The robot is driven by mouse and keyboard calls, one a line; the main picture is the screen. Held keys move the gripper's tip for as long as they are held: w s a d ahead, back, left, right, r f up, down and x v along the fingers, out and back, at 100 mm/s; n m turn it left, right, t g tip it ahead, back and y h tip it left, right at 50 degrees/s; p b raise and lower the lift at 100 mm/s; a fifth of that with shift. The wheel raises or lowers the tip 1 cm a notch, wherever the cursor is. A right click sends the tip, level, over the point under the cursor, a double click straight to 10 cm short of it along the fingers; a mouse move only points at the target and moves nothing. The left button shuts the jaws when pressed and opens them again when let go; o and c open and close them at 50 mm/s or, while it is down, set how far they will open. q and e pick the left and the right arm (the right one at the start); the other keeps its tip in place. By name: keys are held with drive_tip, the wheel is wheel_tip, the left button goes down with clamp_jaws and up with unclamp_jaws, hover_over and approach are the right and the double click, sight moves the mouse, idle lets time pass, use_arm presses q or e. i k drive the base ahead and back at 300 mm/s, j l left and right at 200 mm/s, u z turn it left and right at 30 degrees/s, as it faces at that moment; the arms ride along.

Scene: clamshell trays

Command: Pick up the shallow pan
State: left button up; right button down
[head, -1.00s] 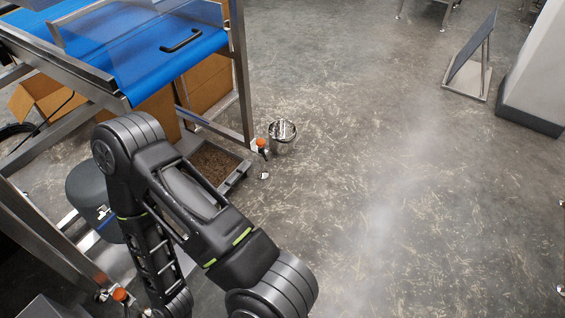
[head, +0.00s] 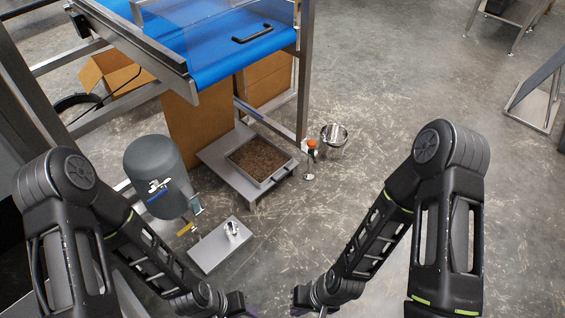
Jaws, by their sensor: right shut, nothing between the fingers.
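The shallow pan (head: 281,176) is a grey, low-walled square tray filled with brown crumbly material. It sits on a low grey platform (head: 216,157) on the floor under the blue conveyor. My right gripper (head: 303,312) is at the bottom edge of the head view, shut and empty, well apart from the pan. My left gripper (head: 247,311) is at the bottom edge left of it, also apart from the pan. It is mostly cut off, so its jaws cannot be made out.
The blue conveyor (head: 215,55) with its steel frame and leg (head: 305,80) stands over the pan's back side. A metal bucket (head: 333,138) stands right of the pan. A grey tank (head: 155,165) and a small plate (head: 207,250) lie to the left.

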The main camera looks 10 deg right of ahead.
sight(260, 161)
drive_tip(key=i+z, duration=0.5)
drive_tip(key=i, duration=0.95)
